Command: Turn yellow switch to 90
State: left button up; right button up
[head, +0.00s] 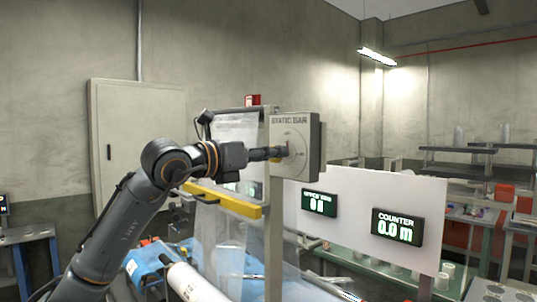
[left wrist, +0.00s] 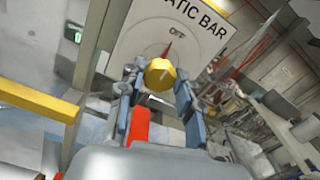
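The yellow switch (left wrist: 161,74) is a round knob on the front of the grey STATIC BAR box (head: 312,140). In the left wrist view the box's white face (left wrist: 190,22) shows a dial with a red pointer and an OFF mark near the knob. My left gripper (left wrist: 159,88) has its two fingers apart, one on each side of the knob; I cannot make out firm contact. In the head view my left gripper (head: 280,153) reaches the box front from the left and mostly hides the knob. My right gripper is not in view.
A yellow bar (head: 222,200) runs below my left forearm, in front of clear hanging film (head: 230,240). A white panel with a COUNTER display (head: 397,228) reading 0.0 m stands to the right. A grey cabinet (head: 115,150) is on the back wall.

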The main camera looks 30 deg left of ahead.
pick_arm(q)
jog(key=c, duration=0.4)
jog(key=shift+m+b, duration=0.4)
jog(key=shift+m, duration=8.6)
jog(key=o, duration=1.2)
